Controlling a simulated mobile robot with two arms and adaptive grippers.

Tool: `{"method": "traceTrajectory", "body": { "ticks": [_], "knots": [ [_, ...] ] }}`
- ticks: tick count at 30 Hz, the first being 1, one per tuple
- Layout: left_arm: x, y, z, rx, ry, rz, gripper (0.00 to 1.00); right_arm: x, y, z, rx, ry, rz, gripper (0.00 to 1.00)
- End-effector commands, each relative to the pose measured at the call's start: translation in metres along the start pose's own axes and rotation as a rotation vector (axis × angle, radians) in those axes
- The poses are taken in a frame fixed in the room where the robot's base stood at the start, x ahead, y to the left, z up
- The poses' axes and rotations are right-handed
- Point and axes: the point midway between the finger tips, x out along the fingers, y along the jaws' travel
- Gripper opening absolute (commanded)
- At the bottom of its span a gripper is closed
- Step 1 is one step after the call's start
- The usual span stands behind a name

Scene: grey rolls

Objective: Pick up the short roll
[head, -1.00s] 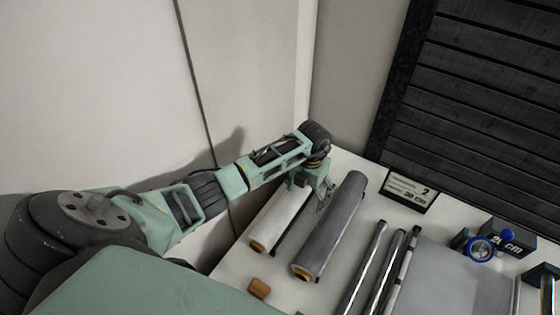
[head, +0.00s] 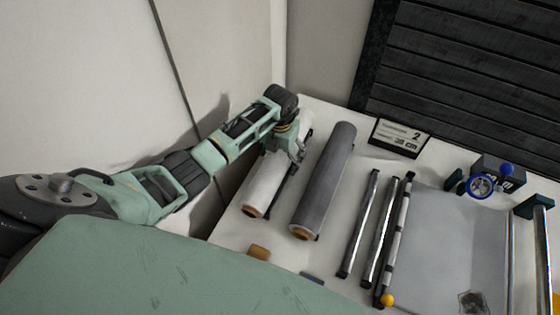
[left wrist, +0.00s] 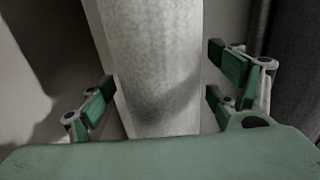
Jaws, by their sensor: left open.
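A pale grey-white roll (head: 266,182) with a brown core lies at the left side of the white table. It looks shorter than the dark grey roll (head: 325,182) to its right. My left gripper (head: 292,152) is over the upper part of the pale roll and hides some of it. In the left wrist view the pale roll (left wrist: 160,65) runs lengthwise between the open fingers of my left gripper (left wrist: 161,92). I cannot tell whether any finger touches it. My right gripper is not in view.
The dark roll lies close on the right of the pale one. Thin metal rods (head: 362,222), a grey sheet (head: 450,240), a label stand (head: 400,138) and a blue-wheeled device (head: 482,186) are further right. A small brown block (head: 259,252) lies near the front edge. A wall is behind.

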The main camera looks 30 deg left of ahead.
Motion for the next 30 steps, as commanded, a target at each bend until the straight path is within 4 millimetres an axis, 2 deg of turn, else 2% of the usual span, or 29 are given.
{"method": "traceTrajectory", "body": {
  "ticks": [1, 8, 30],
  "knots": [
    [0.007, -0.001, 0.0, 0.0, -0.001, -0.002, 0.83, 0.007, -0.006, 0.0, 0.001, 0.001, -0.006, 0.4],
    [0.005, -0.001, 0.001, 0.001, -0.001, -0.001, 0.83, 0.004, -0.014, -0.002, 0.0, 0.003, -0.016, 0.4],
    [0.005, -0.001, 0.001, 0.001, -0.002, -0.001, 0.19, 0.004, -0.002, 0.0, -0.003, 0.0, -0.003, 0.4]
  ]
}}
